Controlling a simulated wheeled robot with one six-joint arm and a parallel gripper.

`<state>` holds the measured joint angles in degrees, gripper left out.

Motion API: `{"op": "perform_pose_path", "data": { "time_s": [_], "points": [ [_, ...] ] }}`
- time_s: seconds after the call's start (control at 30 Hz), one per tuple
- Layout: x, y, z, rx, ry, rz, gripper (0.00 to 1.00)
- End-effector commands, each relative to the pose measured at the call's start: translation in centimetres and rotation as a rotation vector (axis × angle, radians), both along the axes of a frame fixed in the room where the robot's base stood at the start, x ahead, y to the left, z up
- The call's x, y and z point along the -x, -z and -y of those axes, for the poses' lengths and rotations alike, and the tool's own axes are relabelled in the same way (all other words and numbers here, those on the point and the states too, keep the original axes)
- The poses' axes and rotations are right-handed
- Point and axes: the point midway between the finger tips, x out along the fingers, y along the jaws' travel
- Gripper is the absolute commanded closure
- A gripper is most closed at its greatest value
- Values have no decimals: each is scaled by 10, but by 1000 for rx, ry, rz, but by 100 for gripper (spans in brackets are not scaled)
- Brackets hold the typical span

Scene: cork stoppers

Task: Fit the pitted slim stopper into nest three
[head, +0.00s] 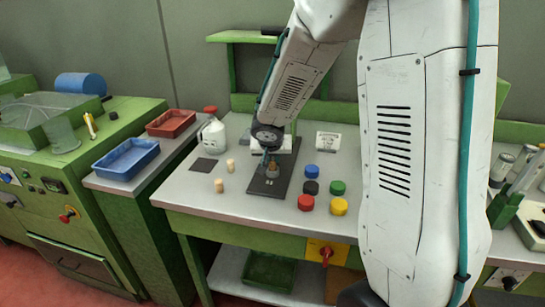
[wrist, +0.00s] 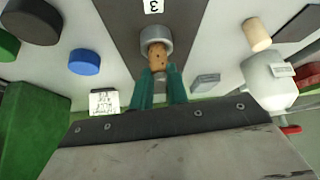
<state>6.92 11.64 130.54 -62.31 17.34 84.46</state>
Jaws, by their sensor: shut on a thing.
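My gripper (wrist: 160,78) is shut on the pitted slim stopper (wrist: 156,60), a tan cork with dark pits. The stopper's far end meets the mouth of a grey round nest (wrist: 153,32) beside a label with a 3 (wrist: 153,6). The end looks to be at or inside the rim; how deep it sits I cannot tell. The nest is on a dark board (wrist: 120,12). In the head view my gripper (head: 267,158) is low over the dark board (head: 266,187), and the stopper is too small there to make out clearly.
Two pale stoppers (head: 230,166) (head: 219,185) stand left of the board. Blue (head: 311,171), black (head: 310,187), green (head: 338,187), red (head: 306,202) and yellow (head: 339,206) caps lie to its right. A white jug (head: 213,136) stands behind left. Blue (head: 127,158) and red (head: 171,123) trays are further left.

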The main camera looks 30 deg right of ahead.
Motion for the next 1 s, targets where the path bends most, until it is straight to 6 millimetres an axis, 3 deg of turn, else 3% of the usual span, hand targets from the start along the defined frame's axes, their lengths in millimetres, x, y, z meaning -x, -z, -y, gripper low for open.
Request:
{"op": "perform_pose_path", "data": {
  "time_s": [0.53,0.57,0.6,0.67,1.0],
  "points": [
    [0,9,0,0,1,-1,100],
    [0,9,0,0,0,0,81],
    [0,9,0,0,0,0,70],
    [0,8,0,0,0,0,59],
    [2,4,-1,2,-1,1,59]
  ]
}}
